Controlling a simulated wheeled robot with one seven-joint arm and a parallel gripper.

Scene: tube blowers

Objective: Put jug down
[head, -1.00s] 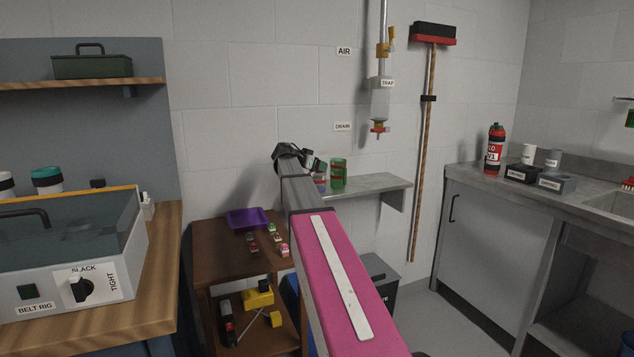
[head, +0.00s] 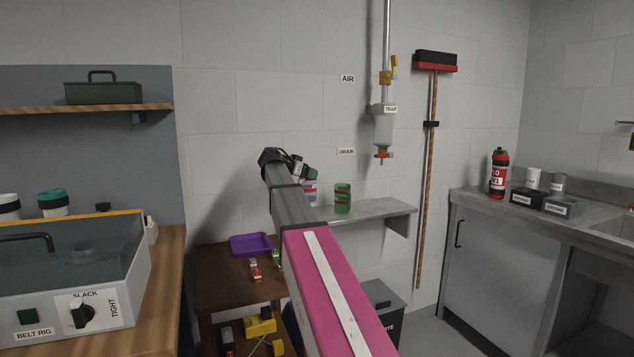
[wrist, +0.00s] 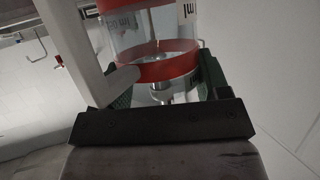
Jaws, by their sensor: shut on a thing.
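The jug (wrist: 152,40) is clear with red bands and measuring marks, and fills the top middle of the wrist view. My gripper (wrist: 163,90) is shut on it, with green-padded fingers on either side of its lower part. A pale bar, perhaps the jug's handle, crosses the left side. In the head view the jug (head: 310,190) is small and partly hidden behind my arm. There my gripper (head: 308,172) is near the left end of the grey wall shelf (head: 378,212). I cannot tell whether the jug is over the shelf or in front of it.
A green container with red bands (head: 343,199) stands on the shelf, right of the jug. The trap (head: 384,125) hangs on its pipe above. A brown table (head: 215,275) with a purple tray (head: 251,244) is lower left. The shelf's right part is clear.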

